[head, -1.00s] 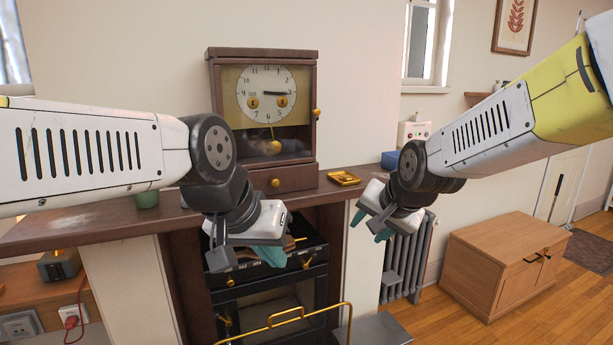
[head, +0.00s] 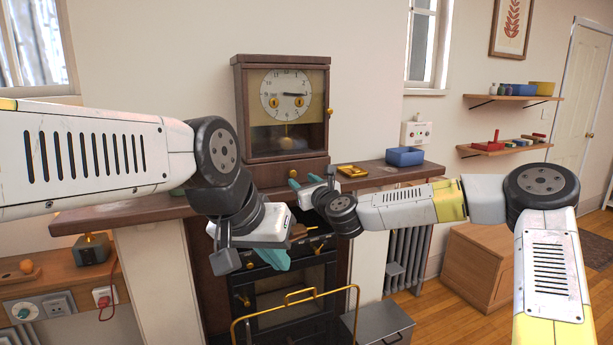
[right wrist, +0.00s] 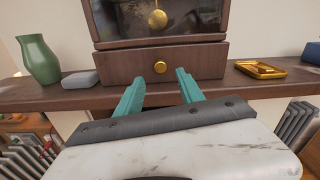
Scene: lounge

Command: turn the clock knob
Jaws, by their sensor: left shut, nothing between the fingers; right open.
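The clock (head: 286,105) is a dark brown wooden case with a white dial, a pendulum and a drawer at its base, standing on the mantel. A small brass knob (head: 330,112) is on its right side edge. The brass drawer knob (right wrist: 160,66) shows in the right wrist view, straight ahead of the fingertips. My right gripper (right wrist: 160,78) is open and empty, close in front of the drawer, with a gap to it; it also shows in the head view (head: 303,181), partly covering the drawer. My left gripper (head: 275,260) is shut and empty, lower, in front of the fireplace.
The mantel (right wrist: 245,92) holds a brass tray (right wrist: 261,69), a green vase (right wrist: 40,59) and a grey block (right wrist: 81,79). A blue bin (head: 405,157) stands at its right end. A brass rail (head: 297,293) is below, before the fireplace.

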